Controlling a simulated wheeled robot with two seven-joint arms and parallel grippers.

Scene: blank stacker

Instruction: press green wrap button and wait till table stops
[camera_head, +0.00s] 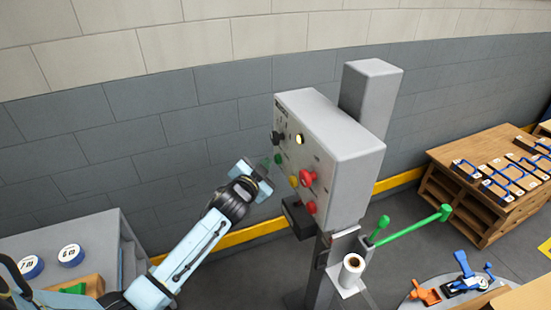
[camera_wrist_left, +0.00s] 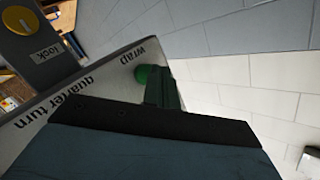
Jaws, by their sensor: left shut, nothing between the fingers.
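The green wrap button (camera_head: 278,159) is on the front of the grey control box (camera_head: 345,150). My left gripper (camera_head: 267,165) is shut and empty, its tips close to the button. In the left wrist view the green button (camera_wrist_left: 142,74) shows beside the word "wrap", and the shut fingers (camera_wrist_left: 163,88) overlap its edge; I cannot tell whether they touch or press it. A round grey table (camera_head: 415,300), partly cut off at the lower right, may be the table; its motion cannot be judged. My right gripper is not in view.
A yellow knob (camera_wrist_left: 18,19) sits above a "lock" label. A green-handled lever (camera_head: 410,226) and a white roll (camera_head: 352,266) are below the box.

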